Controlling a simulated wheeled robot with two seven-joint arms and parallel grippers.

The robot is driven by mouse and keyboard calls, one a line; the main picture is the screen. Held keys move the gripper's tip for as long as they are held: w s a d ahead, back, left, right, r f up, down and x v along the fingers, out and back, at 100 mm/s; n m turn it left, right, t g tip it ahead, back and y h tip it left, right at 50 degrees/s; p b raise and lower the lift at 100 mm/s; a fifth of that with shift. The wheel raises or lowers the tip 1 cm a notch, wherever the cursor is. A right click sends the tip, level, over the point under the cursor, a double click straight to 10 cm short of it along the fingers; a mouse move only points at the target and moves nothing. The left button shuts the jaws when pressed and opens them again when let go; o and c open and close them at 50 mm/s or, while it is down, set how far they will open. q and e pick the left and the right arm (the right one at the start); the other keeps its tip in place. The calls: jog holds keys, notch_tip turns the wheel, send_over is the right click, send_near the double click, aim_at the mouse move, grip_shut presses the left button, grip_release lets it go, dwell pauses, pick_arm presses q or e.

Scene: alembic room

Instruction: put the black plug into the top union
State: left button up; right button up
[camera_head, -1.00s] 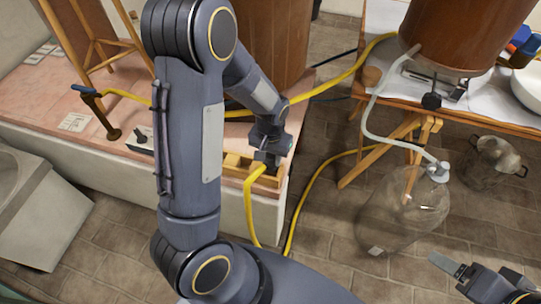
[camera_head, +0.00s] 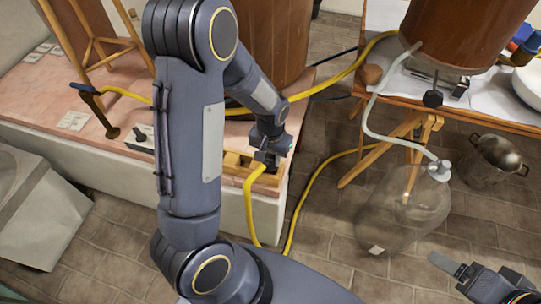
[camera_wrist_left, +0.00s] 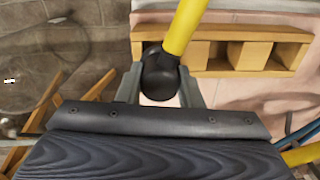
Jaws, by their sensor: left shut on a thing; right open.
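The black plug (camera_wrist_left: 160,77) is a rounded black end on a yellow hose (camera_wrist_left: 185,27). In the left wrist view it sits between the fingers of my left gripper (camera_wrist_left: 159,90), which is shut on it. In the head view my left gripper (camera_head: 264,158) is above the wooden rack (camera_head: 268,178) at the bench's right edge, and the hose hangs down from it. My right gripper (camera_head: 452,270) is open and empty at the lower right, over the floor. I cannot identify the top union in either view.
A large glass bottle (camera_head: 400,215) stands on the floor, with a pale tube in its neck. A wooden table (camera_head: 480,118) carries a copper-brown vessel (camera_head: 465,35). A metal pot (camera_head: 495,160) stands on the floor. A brass tap (camera_head: 100,108) with a blue handle stands at the left.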

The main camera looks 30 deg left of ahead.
pick_arm(q)
jog(key=shift+f+b, duration=0.75)
jog(key=shift+f, duration=0.2)
dwell(2.2)
jog(key=o, duration=1.1)
jog(key=shift+r, duration=0.15)
jog(key=shift+r+p, duration=2.95)
jog(key=shift+r, duration=0.45)
